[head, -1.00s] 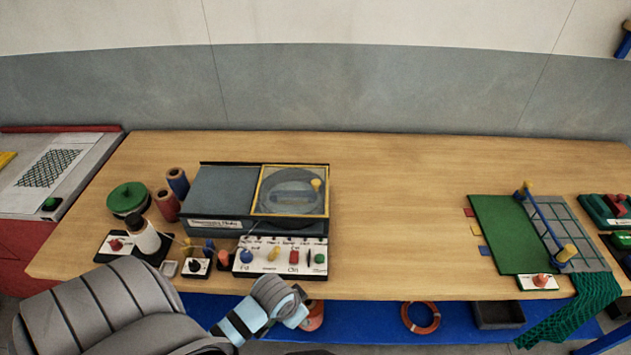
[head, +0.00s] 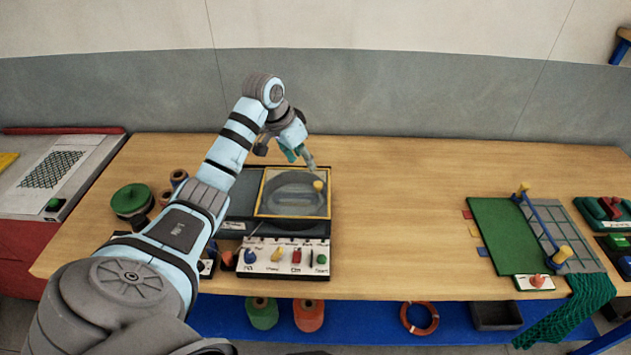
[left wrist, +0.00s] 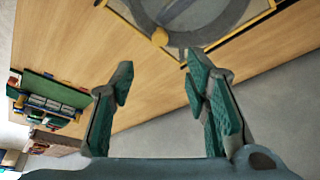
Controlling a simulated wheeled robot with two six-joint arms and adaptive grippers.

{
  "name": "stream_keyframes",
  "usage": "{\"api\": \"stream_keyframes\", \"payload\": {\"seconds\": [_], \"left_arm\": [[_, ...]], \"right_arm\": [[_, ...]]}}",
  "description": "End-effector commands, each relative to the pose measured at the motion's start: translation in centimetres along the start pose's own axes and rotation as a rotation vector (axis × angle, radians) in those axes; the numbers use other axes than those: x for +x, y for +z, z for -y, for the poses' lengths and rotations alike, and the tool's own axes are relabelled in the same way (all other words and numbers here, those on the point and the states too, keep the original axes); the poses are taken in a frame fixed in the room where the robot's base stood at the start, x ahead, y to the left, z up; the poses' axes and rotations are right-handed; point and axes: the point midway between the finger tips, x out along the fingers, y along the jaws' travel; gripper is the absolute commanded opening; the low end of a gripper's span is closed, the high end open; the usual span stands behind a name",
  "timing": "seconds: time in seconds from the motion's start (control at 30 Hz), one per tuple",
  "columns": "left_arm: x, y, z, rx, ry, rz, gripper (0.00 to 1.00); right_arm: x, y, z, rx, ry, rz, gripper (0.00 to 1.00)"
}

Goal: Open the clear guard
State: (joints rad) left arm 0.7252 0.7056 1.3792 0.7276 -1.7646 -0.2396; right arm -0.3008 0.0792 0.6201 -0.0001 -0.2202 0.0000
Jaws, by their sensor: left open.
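The clear guard (head: 294,209) is a see-through panel in a yellow frame. It lies flat over a round part on the right half of a dark machine (head: 243,206). A yellow knob (head: 318,185) stands near its right edge. My left gripper (head: 301,160) is open and empty above the guard's far edge, apart from the knob. In the left wrist view, the knob (left wrist: 160,37) shows beyond and between the open fingers of my left gripper (left wrist: 158,78), and part of the guard (left wrist: 225,14) is at the top. My right gripper is not in view.
A control panel (head: 284,268) with coloured knobs stands in front of the machine. A green spool (head: 130,200) is at the left. A green board (head: 497,236) with a blue bar (head: 540,222) lies at the right. The middle of the wooden table (head: 405,210) is clear.

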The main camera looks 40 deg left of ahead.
Motion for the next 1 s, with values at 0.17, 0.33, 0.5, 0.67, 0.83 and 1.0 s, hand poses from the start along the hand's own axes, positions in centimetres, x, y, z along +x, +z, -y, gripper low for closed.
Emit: {"api": "stream_keyframes", "payload": {"seconds": [0.17,0.33,0.5,0.67,0.83,1.0], "left_arm": [[5.2,0.1,-0.2,-0.002,0.004,0.004,0.43],[9.7,0.1,-0.1,-0.001,0.001,0.003,0.43],[11.8,0.1,-0.1,0.001,-0.002,0.000,0.43],[12.1,0.1,0.0,0.002,-0.003,0.001,0.43],[12.1,0.1,0.0,0.002,-0.003,0.001,0.35],[12.1,0.1,0.0,0.002,-0.003,0.001,0.08]], "right_arm": [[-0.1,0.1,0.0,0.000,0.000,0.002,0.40],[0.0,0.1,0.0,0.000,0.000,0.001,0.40],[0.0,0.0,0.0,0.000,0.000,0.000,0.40],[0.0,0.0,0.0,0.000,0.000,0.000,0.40],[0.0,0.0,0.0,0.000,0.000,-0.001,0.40],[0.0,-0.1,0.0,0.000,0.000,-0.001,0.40]]}}
